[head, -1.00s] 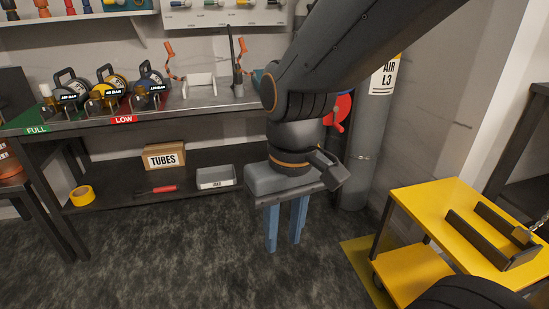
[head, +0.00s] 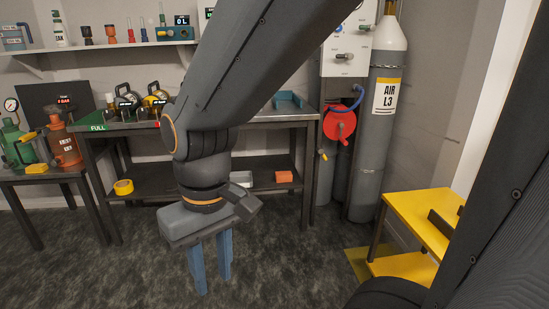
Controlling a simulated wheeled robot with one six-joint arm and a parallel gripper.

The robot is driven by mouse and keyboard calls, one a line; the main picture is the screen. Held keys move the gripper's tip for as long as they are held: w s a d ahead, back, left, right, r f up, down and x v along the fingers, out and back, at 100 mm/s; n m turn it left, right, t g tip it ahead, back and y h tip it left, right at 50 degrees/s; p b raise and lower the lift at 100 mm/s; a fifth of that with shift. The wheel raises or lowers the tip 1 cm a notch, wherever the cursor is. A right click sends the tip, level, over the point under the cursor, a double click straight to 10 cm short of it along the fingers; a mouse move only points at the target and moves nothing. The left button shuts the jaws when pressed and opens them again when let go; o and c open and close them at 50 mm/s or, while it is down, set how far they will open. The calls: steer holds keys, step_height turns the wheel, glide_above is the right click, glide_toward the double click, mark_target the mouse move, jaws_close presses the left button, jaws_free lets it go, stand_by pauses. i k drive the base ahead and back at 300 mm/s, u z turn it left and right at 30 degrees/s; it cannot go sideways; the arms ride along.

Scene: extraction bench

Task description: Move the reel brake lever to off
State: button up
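The red hose reel (head: 340,123) is mounted beside the grey gas cylinder at the right end of the bench, with a blue hose (head: 356,98) running from its upper side. A small yellow part (head: 323,155) shows below and left of the reel. I cannot tell whether it is the brake lever or a hose end. No lever marking is readable. My gripper (head: 211,284) points down over the floor in front of the bench, left of the reel and well apart from it. Its two blue fingers are spread, with nothing between them.
A yellow cart (head: 420,215) stands at the front right. The bench (head: 270,117) runs behind my arm. Dark floor lies open between bench and cart.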

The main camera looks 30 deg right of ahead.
mark_target(320, 149)
steer(key=u, duration=0.4)
steer(key=i, duration=1.2)
steer(key=z, duration=1.25)
steer(key=i, duration=0.85)
steer(key=z, duration=0.1)
